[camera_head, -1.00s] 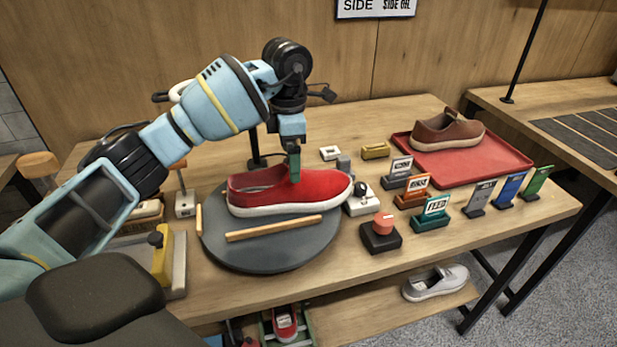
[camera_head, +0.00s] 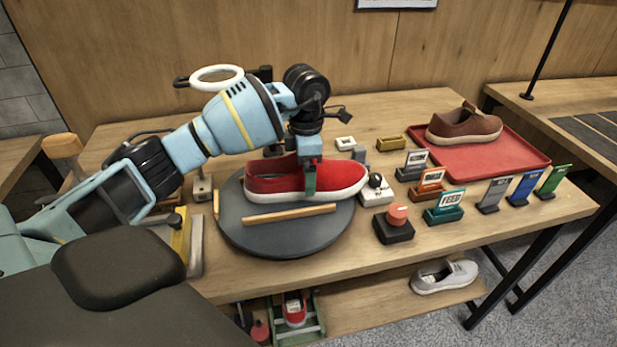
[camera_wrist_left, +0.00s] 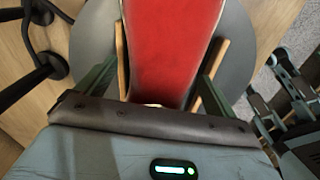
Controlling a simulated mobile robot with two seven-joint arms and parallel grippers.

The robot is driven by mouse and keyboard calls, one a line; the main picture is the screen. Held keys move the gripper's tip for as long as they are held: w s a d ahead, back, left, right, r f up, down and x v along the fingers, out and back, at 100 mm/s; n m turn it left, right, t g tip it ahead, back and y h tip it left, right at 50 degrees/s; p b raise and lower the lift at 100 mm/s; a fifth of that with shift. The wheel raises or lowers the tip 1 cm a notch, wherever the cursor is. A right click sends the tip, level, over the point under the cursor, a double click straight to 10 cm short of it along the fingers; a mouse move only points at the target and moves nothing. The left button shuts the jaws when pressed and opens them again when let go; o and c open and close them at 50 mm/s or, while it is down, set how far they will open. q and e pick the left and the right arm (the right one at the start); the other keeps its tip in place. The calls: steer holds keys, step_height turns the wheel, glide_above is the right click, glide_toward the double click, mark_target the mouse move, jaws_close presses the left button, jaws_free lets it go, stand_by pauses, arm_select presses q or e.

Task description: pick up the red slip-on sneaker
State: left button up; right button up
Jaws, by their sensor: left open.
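The red slip-on sneaker (camera_head: 272,181) with a white sole lies on the dark round turntable (camera_head: 250,222), its toe pointing right. My left gripper (camera_head: 308,178) is lowered over the front half of the shoe, with one green finger in front of its near side. In the left wrist view the red sneaker (camera_wrist_left: 172,45) lies between the two open fingers of the left gripper (camera_wrist_left: 158,88), with a gap on each side. Whether either finger touches the shoe cannot be told.
A wooden stick (camera_head: 290,216) lies on the turntable in front of the shoe. A red-button box (camera_head: 394,224), a knob box (camera_head: 376,190) and several label stands are to the right. A red tray (camera_head: 490,158) bears a brown shoe (camera_head: 464,126). A grey shoe (camera_head: 444,277) is below.

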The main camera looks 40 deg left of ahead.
arm_select(q)
steer(key=shift+f, duration=0.6)
steer(key=c, duration=1.2)
steer(key=shift+c, duration=0.2)
steer(key=shift+r, duration=0.1)
steer(key=shift+r, duration=0.5)
steer(key=shift+s+r, duration=0.2)
steer(key=shift+r, duration=0.4)
steer(key=shift+s+r, duration=0.2)
steer(key=shift+r, duration=0.4)
steer(key=s+d+r+b, duration=0.1)
steer(key=s+d, duration=0.1)
steer(key=s, duration=1.3)
steer(key=shift+d+r, duration=0.25)
steer(key=shift+d, duration=0.15)
